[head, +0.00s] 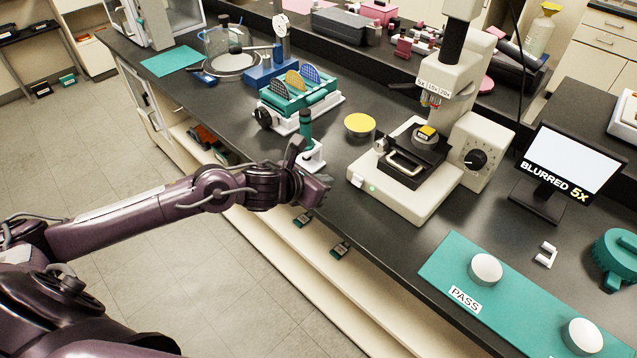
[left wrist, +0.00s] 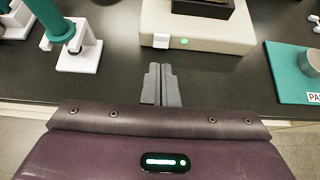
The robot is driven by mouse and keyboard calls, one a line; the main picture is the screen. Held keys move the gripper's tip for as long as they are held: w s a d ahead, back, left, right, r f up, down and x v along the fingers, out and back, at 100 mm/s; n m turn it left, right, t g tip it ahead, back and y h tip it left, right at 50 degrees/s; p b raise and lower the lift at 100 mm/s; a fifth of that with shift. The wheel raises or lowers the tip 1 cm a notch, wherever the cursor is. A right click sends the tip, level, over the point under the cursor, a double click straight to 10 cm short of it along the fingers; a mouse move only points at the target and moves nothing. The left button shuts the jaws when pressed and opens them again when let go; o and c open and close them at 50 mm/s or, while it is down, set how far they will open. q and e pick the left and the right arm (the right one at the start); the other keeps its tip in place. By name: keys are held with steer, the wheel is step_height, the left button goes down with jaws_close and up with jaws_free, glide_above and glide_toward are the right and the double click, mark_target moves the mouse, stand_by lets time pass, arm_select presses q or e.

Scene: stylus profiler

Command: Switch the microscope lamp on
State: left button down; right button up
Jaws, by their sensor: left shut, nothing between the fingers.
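The cream microscope (head: 424,196) stands on the black bench at the right of centre. A white switch block (head: 357,180) sits on the front of its base, with a green light (head: 372,188) beside it that looks lit. In the left wrist view the switch block (left wrist: 161,40) and the green light (left wrist: 183,41) are just beyond my fingertips. My left gripper (head: 324,183) is shut and empty, at the bench's front edge, left of the switch. Its grey fingers (left wrist: 161,70) point towards the base with a gap between. My right gripper is out of view.
A teal-handled tool on a white stand (head: 311,152) is close behind my left gripper. A monitor (head: 567,165) reading "BLURRED 5x" stands right of the microscope. A teal PASS mat (head: 447,270) lies in front. Bare black bench lies between stand and base.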

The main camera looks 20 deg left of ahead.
arm_select(q)
steer(key=shift+v, duration=1.1)
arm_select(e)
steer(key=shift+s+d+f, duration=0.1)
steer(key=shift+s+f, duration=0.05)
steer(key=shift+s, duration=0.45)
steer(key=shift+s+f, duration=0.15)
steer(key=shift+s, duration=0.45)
arm_select(q)
steer(key=shift+d+r, duration=0.15)
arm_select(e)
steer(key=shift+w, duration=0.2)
